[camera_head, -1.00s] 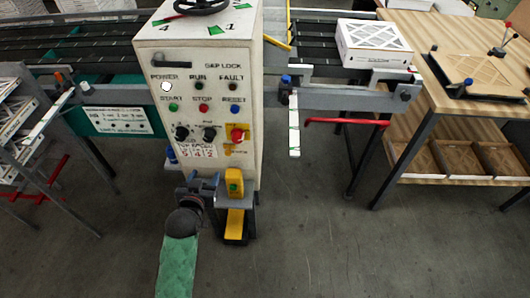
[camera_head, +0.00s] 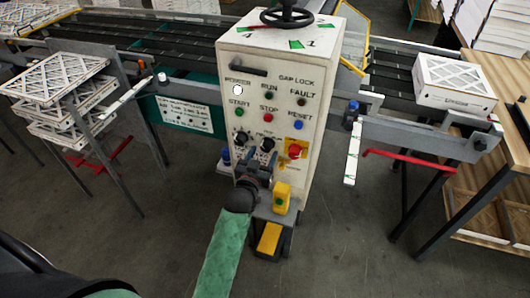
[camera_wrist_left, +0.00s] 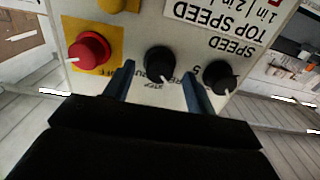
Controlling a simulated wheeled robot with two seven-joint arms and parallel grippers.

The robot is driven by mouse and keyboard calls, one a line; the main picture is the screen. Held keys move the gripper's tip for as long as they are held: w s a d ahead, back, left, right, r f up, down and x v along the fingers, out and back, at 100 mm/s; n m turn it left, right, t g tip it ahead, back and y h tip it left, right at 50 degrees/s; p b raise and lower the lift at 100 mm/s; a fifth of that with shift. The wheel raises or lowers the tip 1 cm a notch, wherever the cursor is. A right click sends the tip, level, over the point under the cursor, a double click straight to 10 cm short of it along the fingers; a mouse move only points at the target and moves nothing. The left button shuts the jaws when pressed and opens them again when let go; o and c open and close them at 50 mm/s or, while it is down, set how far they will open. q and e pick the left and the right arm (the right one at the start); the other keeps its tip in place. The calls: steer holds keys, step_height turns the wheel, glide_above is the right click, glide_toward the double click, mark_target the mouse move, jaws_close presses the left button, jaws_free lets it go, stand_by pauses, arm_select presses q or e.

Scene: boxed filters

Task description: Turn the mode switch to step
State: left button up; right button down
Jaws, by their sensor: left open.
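The white control cabinet (camera_head: 262,75) stands in the middle of the head view. The mode switch (camera_head: 267,145) is the right one of two black knobs on its front. In the left wrist view, where the lettering is upside down, the mode switch (camera_wrist_left: 158,62) shows a white pointer line aimed down the picture. My left gripper (camera_head: 256,162) is open in front of the knobs. In the wrist view its two fingers (camera_wrist_left: 158,82) lie on either side of the switch; contact cannot be told. My right gripper is not in view.
The speed knob (camera_wrist_left: 220,76) sits close beside one finger. The red stop button (camera_wrist_left: 88,50) on a yellow plate is on the other side. A yellow block (camera_head: 282,198) sticks out below the panel. Conveyor rails (camera_head: 400,130) flank the cabinet.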

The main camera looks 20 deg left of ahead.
arm_select(q)
steer(key=shift+w, duration=1.15)
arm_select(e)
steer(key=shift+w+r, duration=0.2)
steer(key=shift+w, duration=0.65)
arm_select(q)
steer(key=c, duration=1)
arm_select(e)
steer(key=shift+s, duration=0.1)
